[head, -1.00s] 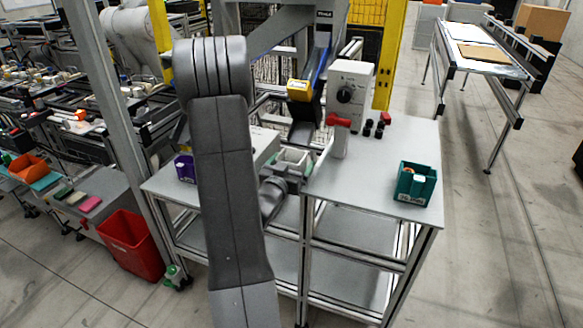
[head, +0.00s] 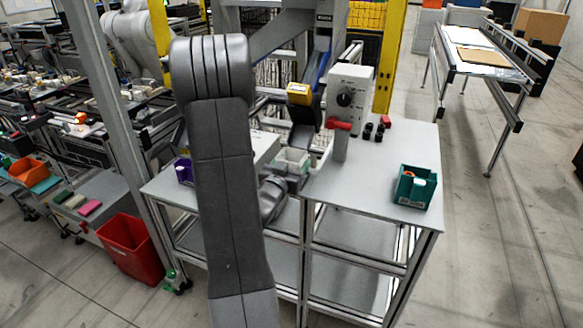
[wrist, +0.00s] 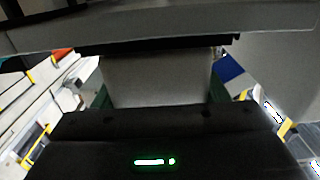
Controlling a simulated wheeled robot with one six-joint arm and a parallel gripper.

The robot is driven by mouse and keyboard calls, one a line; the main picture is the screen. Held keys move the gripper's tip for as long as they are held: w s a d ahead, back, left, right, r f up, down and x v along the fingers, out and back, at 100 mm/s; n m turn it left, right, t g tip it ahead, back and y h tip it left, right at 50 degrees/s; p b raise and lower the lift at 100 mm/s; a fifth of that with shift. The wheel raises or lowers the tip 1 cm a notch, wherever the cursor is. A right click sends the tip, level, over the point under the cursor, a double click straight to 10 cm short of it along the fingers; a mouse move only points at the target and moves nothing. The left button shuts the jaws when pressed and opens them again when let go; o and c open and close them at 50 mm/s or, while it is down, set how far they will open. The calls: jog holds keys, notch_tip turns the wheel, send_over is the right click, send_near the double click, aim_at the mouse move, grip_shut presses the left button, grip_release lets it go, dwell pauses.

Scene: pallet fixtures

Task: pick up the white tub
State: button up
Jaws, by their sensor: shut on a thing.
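The white tub (head: 293,158) is at my gripper (head: 292,168), near the front edge of the table in the head view. My gripper is shut on the tub, and my arm covers part of the area to its left. In the wrist view a pale wall of the tub (wrist: 155,80) fills the middle, between dark gripper parts. Whether the tub touches the table is hard to tell.
A red crate (head: 131,248) stands on the floor.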

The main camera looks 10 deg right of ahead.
jog(key=b+v, duration=0.3)
jog(key=v, duration=1.4)
jog(key=r+p, duration=0.4)
jog(key=r, duration=0.1)
jog(key=shift+s+a+r, duration=0.1)
jog(key=shift+s+a, duration=0.3)
